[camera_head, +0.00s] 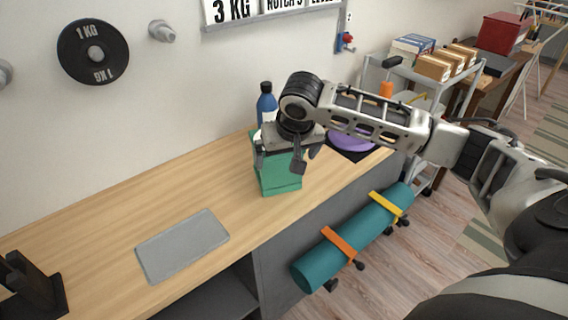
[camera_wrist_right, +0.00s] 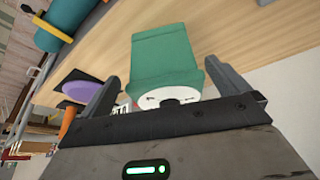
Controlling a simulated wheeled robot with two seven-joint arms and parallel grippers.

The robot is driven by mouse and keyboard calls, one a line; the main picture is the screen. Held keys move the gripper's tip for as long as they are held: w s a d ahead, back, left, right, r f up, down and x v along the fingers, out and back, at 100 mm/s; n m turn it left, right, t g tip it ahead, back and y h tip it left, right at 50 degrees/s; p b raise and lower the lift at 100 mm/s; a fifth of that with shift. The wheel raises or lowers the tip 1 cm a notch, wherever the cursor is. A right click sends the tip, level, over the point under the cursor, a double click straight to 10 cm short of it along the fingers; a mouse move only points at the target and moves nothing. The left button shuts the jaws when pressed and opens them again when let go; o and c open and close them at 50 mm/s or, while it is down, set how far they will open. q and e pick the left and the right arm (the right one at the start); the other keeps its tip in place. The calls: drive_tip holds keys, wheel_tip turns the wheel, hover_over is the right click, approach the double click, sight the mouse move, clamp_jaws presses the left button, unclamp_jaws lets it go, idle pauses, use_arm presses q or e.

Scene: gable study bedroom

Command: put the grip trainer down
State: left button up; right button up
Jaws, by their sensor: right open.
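My right gripper (camera_head: 279,160) is open above the wooden desk, with its fingers pointing down around the upper part of a green block-like object (camera_head: 281,183). In the right wrist view, the green object (camera_wrist_right: 163,55) is between the two spread fingers. A white round face with dark marks (camera_wrist_right: 167,97) shows at its near end. A gap shows beside the left finger; contact at the right finger is unclear. I cannot tell for certain which thing is the grip trainer. My left gripper is not in view.
A grey flat pad (camera_head: 182,245) lies on the desk (camera_head: 110,215). A blue bottle (camera_head: 266,104) stands behind the gripper, and a purple disc (camera_head: 352,139) lies to its right. A teal roll (camera_head: 352,238) hangs along the desk front. The desk's left middle is clear.

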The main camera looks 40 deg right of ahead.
drive_tip(key=shift+v, duration=2.4)
drive_tip(key=s+a+f+n+y, duration=0.2)
drive_tip(key=s+a+f+n, duration=0.1)
drive_tip(key=s+a+f, duration=0.3)
drive_tip(key=s+a+f+n+y, duration=0.1)
drive_tip(key=s+a+f+n, duration=0.3)
drive_tip(key=a, duration=0.4)
drive_tip(key=s+d+f+m+h, duration=0.15)
drive_tip(key=s+f, duration=0.45)
drive_tip(key=s, duration=0.7)
drive_tip(key=w+a+f+t+y, duration=0.2)
drive_tip(key=w+a+t+y, duration=0.1)
drive_tip(key=w+a+t, duration=0.2)
drive_tip(key=shift+w+f+t+p, duration=0.3)
drive_tip(key=shift+w+t+p, duration=0.05)
drive_tip(key=shift+w+t, duration=0.35)
